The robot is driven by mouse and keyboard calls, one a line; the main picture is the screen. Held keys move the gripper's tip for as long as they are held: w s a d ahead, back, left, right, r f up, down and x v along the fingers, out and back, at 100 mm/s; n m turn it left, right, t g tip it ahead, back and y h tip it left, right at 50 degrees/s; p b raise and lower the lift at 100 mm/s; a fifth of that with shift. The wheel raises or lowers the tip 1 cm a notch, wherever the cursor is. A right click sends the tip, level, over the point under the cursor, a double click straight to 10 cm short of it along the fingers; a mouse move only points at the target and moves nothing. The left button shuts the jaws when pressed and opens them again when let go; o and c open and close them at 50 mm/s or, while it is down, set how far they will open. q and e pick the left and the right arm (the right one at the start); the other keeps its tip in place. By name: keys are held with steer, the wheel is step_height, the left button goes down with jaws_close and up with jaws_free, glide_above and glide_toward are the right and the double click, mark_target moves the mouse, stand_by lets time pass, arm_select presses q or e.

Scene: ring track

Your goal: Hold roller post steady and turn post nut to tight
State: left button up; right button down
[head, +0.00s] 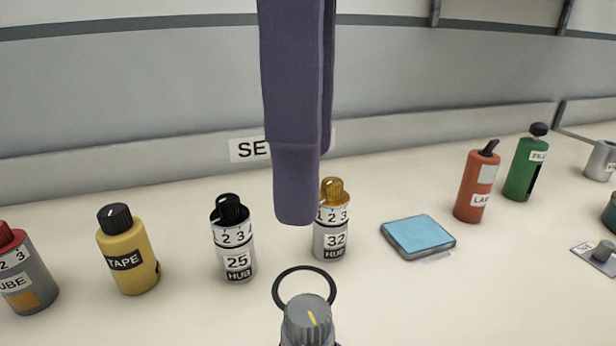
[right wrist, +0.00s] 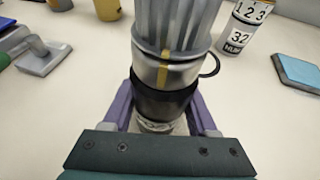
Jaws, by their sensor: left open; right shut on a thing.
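The roller post (right wrist: 162,72) stands in the right wrist view, a metal cylinder with a black lower band and a yellow line on its side. The grey ribbed post nut (right wrist: 180,25) sits on top of it. In the head view the nut (head: 308,318) shows at the bottom edge with a yellow mark on its top; the post below is mostly cut off. My right gripper (right wrist: 163,114) is shut on the post, a purple finger on each side. My left gripper (head: 297,205) hangs open and empty above and beyond the nut, pointing down.
A black ring (head: 305,270) projects behind the nut. Behind stand hub canisters marked 25 (head: 235,245) and 32 (head: 331,225), a yellow tape bottle (head: 128,255), a grey tube container (head: 30,280), a blue pad (head: 418,234), and red (head: 474,190) and green (head: 523,170) bottles.

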steer(key=shift+c, duration=0.5)
jaws_free()
